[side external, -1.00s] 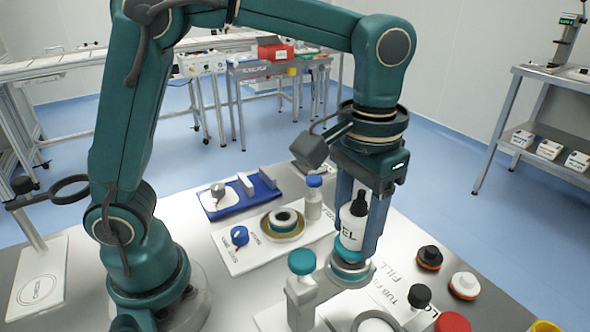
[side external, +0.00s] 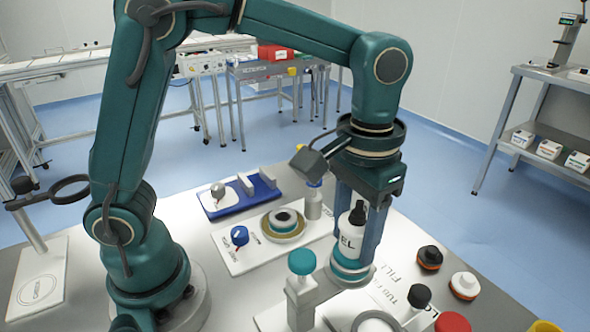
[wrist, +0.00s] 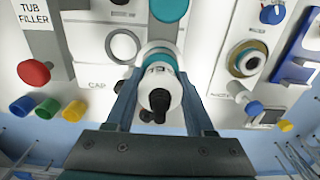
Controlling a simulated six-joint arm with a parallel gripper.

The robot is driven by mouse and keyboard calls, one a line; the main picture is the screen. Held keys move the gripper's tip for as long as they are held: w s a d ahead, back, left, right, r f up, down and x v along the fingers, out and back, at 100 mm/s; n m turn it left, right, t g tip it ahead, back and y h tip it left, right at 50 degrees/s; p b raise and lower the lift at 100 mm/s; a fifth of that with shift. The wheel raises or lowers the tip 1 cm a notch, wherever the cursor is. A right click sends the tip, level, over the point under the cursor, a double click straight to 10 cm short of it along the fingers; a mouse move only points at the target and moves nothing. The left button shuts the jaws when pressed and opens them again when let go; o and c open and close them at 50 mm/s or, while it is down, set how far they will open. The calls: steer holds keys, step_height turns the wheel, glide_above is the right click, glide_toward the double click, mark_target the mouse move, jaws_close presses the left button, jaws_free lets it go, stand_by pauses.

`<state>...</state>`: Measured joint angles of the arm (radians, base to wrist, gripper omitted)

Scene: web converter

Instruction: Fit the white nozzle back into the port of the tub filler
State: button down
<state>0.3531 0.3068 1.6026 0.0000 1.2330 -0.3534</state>
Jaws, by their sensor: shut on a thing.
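My gripper (side external: 352,262) points straight down and is shut on a white bottle-shaped piece (side external: 347,237) with a black tip and the letters "EL" showing. In the wrist view this piece (wrist: 160,82) stands between the two fingers with its black tip towards the camera. Its lower end is at a round seat with a teal band (side external: 350,273); I cannot tell whether it touches. The tub filler's lettered panel (side external: 398,285) lies just right of my gripper; its sign (wrist: 33,20) shows at upper left in the wrist view. No separate white nozzle can be made out.
A teal-topped post (side external: 301,280) stands close to the left. A blue-capped bottle (side external: 313,203) is behind my gripper. A blue tray (side external: 235,203) lies at the back left.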

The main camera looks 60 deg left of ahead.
steer(key=shift+f, duration=0.1)
steer(key=shift+c, duration=0.9)
jaws_free()
steer(key=shift+r, duration=2.6)
